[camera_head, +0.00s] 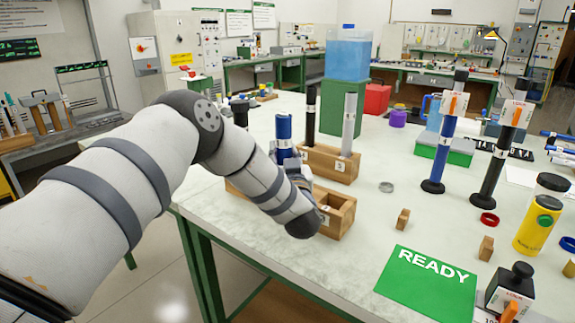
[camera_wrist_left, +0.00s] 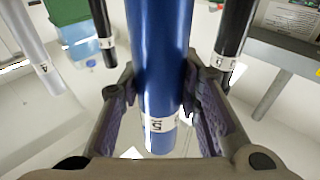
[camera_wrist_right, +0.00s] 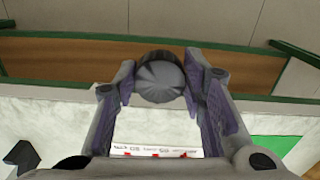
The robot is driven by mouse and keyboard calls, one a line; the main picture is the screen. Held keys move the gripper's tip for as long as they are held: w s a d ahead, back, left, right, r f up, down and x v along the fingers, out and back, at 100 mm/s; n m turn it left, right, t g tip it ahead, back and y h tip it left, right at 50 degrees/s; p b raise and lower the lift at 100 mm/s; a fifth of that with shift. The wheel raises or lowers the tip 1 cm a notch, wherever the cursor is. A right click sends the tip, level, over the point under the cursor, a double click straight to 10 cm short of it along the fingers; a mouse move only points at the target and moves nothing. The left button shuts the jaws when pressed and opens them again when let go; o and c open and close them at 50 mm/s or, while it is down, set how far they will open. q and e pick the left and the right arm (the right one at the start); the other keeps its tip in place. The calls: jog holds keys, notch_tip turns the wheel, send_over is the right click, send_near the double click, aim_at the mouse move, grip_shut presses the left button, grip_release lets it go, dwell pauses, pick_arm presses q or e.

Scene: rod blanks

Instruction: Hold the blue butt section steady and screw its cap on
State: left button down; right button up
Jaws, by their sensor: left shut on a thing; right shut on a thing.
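The blue butt section (camera_head: 284,130) stands upright at the wooden rack on the near left of the bench. It also shows in the left wrist view (camera_wrist_left: 158,55), with a white label reading 5. My left gripper (camera_wrist_left: 158,85) is shut on it, one finger on each side. In the head view the left hand (camera_head: 298,170) is partly hidden by its own forearm. In the right wrist view a dark grey round cap (camera_wrist_right: 160,80) with a ribbed face is between the fingers of my right gripper (camera_wrist_right: 160,74), which is shut on it. The right gripper is not in the head view.
A green READY mat (camera_head: 427,283) and small wooden blocks lie to the right. Two rods (camera_head: 440,145) stand on bases farther right.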

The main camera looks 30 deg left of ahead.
aim_at(284, 117)
pick_arm(q)
notch_tip(284, 117, up, 10)
jog(key=shift+r, duration=0.1)
pick_arm(e)
jog(key=shift+r, duration=0.4)
pick_arm(q)
jog(key=c, duration=1.9)
grip_release()
grip_shut()
